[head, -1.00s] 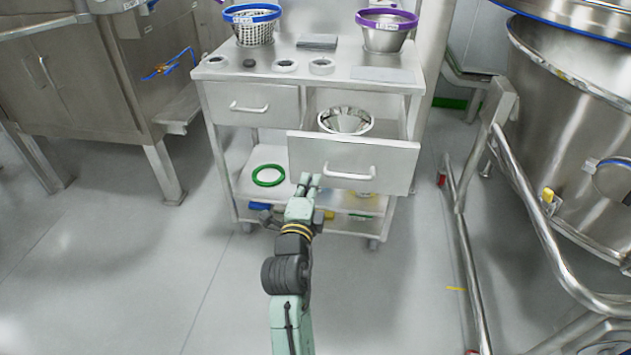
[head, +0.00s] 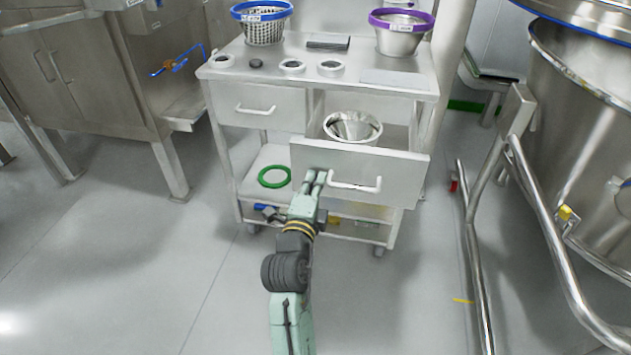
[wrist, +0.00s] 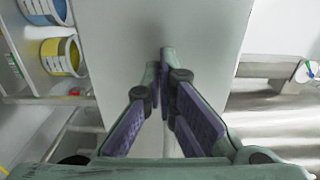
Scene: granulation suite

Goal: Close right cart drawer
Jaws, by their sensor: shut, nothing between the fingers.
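The right cart drawer (head: 393,165) stands pulled out from the steel cart (head: 385,77), with a metal bowl (head: 352,127) inside it. Its white bar handle (head: 355,184) is on the front panel. My gripper (head: 315,174) is shut and empty, with its fingertips at the left part of the drawer front, beside the handle's left end. In the wrist view the gripper (wrist: 160,58) points at a plain pale panel (wrist: 200,25); I cannot tell whether the tips touch it. The left drawer (head: 258,107) is shut.
A blue-rimmed basket (head: 262,28), a purple-rimmed bowl (head: 402,36) and several rings stand on the cart top. A green ring (head: 274,177) lies on the lower shelf. A large steel vessel (head: 580,120) with tube rails (head: 545,205) stands at right. Floor at left is open.

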